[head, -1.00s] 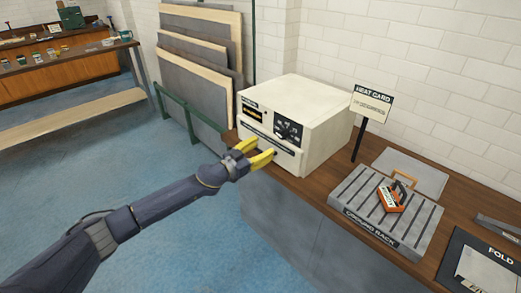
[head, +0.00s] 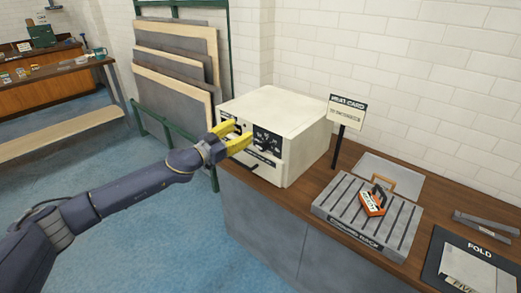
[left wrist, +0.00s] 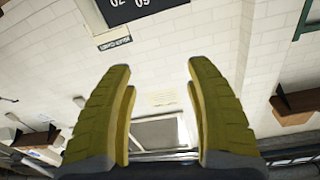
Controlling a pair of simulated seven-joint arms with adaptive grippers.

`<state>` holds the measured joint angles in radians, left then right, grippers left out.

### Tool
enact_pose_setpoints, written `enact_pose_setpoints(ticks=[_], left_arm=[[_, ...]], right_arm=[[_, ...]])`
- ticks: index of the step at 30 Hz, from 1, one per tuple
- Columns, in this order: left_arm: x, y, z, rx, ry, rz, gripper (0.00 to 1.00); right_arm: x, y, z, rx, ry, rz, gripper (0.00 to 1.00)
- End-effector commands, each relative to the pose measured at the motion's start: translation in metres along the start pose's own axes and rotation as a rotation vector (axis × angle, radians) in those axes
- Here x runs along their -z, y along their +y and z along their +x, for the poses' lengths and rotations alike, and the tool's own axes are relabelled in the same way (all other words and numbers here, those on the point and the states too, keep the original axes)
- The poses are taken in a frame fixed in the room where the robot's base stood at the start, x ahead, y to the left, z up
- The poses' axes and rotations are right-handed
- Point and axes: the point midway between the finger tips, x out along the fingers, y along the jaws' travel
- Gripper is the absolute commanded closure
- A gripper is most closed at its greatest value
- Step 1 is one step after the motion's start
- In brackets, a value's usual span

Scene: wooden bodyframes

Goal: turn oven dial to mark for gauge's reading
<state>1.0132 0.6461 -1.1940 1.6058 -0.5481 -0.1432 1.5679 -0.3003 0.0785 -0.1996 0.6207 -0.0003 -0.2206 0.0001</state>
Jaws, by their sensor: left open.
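The cream oven (head: 285,118) stands on the wooden counter in the head view. Its dark dial panel (head: 267,142) is on the front face, partly behind my gripper. The dial and the gauge reading are too small or covered to make out. My left gripper (head: 237,137) is open and empty in front of the oven's face, with yellow fingers pointing at it. The yellow fingers (left wrist: 158,95) also show spread apart in the left wrist view, with nothing between them. The heat card (head: 346,112) stands on a post right of the oven; its small print is unreadable.
A slotted grey cooling rack (head: 333,210) holds an orange-red item (head: 373,201) with a handle. A dark mat marked FOLD (head: 485,250) lies at the right. Boards (head: 176,62) lean in a green rack left of the oven.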

Motion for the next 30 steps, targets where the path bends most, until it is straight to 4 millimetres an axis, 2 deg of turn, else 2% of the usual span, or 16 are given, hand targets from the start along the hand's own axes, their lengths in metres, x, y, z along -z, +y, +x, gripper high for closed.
enact_pose_setpoints(ticks=[1, 3, 8, 11, 19, 25, 30], left_arm=[[0.013, -0.002, -0.001, -0.001, -0.004, -0.002, 0.45], [0.025, -0.002, -0.004, 0.001, -0.020, -0.017, 0.45], [0.031, 0.000, -0.015, 0.015, -0.100, -0.052, 0.45], [0.023, 0.004, -0.025, 0.025, -0.173, -0.073, 0.45], [-0.027, 0.030, -0.053, 0.023, -0.379, -0.115, 0.45], [-0.041, 0.033, -0.060, 0.025, -0.446, -0.092, 0.45], [-0.045, 0.032, -0.052, 0.025, -0.450, -0.062, 0.45]], right_arm=[[0.000, 0.000, 0.000, 0.000, 0.000, 0.000, 0.00], [0.000, 0.000, 0.000, 0.000, 0.000, 0.000, 0.00], [0.000, 0.000, 0.000, 0.000, 0.000, 0.000, 0.00], [0.000, 0.000, 0.000, 0.000, 0.000, 0.000, 0.00], [0.000, 0.000, 0.000, 0.000, 0.000, 0.000, 0.00], [0.000, 0.001, 0.000, 0.000, 0.000, 0.000, 0.00], [-0.001, 0.001, 0.000, -0.001, 0.000, -0.001, 0.00]])
